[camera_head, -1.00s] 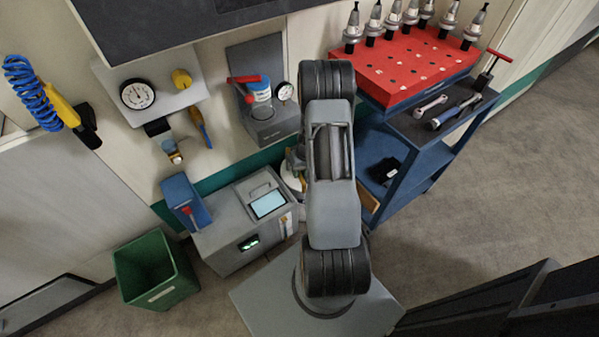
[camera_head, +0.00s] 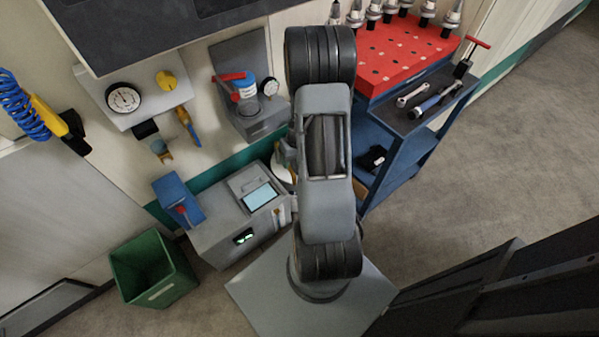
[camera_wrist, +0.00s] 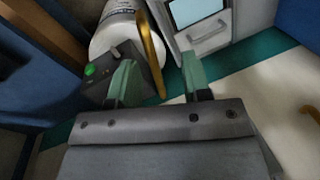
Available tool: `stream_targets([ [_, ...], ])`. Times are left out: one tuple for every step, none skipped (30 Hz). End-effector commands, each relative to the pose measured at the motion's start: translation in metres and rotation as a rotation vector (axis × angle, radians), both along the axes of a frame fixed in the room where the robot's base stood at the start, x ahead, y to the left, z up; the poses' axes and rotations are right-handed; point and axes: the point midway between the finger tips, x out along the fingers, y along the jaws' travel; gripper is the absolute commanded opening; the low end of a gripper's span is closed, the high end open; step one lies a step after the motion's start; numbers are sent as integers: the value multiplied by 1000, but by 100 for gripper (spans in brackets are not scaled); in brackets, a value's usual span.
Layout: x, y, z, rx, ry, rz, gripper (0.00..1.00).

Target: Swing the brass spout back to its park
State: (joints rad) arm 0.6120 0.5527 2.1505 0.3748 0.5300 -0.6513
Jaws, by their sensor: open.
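The brass spout (camera_wrist: 152,52) shows in the wrist view as a curved, gold-coloured tube running down beside a white cylinder (camera_wrist: 112,32). My gripper (camera_wrist: 160,64) is open, with its two green fingers apart. The spout shows in the gap between the fingers, nearer the left one. I cannot tell how deep it lies there, and no grip on it shows. A dark box with a green light (camera_wrist: 92,69) sits by the left finger. In the head view, my arm hides the gripper and most of the spout.
A grey machine with a screen (camera_head: 228,228) stands left of my arm. A blue cart with a red tool rack (camera_head: 410,45) stands to the right. A green bin (camera_head: 150,270) is at the lower left. Open floor (camera_head: 480,160) lies at the right.

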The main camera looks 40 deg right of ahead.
Motion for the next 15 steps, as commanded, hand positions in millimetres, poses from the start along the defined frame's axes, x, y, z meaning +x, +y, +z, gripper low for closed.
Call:
stream_targets([
  [-10, 5, 9, 0, 0, -1, 44],
  [-16, 8, 12, 0, 0, -1, 44],
  [-24, 12, 15, 1, 0, -1, 44],
  [-30, 14, 17, 1, 0, -2, 44],
  [-34, 16, 20, 0, 0, -3, 44],
  [-41, 19, 23, 0, -1, -2, 44],
  [-46, 22, 25, 0, -1, -1, 44],
  [-50, 24, 27, 0, 0, -1, 44],
  [-55, 26, 30, 0, -1, -1, 44],
  [-59, 28, 31, 0, 0, -1, 44],
  [-62, 30, 33, 0, 0, 0, 44],
  [-66, 32, 34, 0, 0, 0, 44],
  [-69, 33, 36, 0, 0, 0, 44],
  [-71, 34, 37, 0, 0, 0, 44],
  [-74, 36, 38, 0, 0, 0, 44],
])
